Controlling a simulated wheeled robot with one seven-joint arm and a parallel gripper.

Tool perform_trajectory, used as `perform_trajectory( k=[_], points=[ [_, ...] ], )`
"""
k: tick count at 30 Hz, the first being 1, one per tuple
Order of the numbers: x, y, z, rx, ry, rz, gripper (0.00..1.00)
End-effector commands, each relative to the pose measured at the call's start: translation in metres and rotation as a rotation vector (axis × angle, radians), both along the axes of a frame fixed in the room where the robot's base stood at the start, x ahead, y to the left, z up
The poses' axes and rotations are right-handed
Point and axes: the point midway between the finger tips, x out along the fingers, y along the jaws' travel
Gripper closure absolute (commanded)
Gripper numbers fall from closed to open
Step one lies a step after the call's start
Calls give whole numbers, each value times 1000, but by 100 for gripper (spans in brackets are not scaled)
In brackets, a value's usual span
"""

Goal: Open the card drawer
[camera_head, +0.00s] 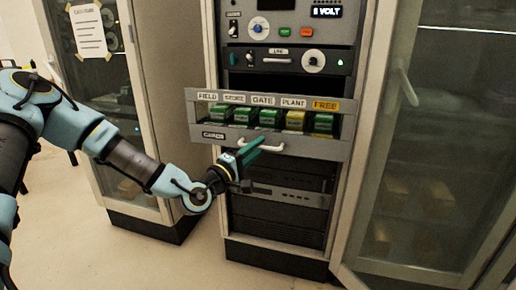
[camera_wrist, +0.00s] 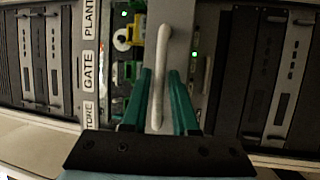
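The card drawer (camera_head: 312,148) is a grey tray in the rack, and its front stands out from the rack face. Green card blocks and one yellow block show in it under the labels FIELD, STORE, GATE, PLANT and FREE. A pale bar handle (camera_head: 273,148) is on its front. My gripper (camera_head: 258,144) is at this handle, with its green fingers around the bar. In the wrist view the handle (camera_wrist: 162,45) runs between the two fingers (camera_wrist: 158,80), which lie close on both sides of it. Finger contact is hard to see exactly.
The rack panel with knobs (camera_head: 290,60) is above the drawer, and dark units (camera_head: 285,190) are below it. A glass-doored cabinet (camera_head: 425,150) stands at the right and another (camera_head: 110,110) at the left. The floor (camera_head: 110,255) in front is clear.

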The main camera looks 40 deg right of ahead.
Motion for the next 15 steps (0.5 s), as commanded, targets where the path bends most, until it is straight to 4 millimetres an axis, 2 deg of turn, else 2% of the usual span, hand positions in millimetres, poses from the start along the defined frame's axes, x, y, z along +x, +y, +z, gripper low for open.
perform_trajectory(
  k=[15],
  points=[
    [-14,87,-19,3,1,3,73]
  ],
)
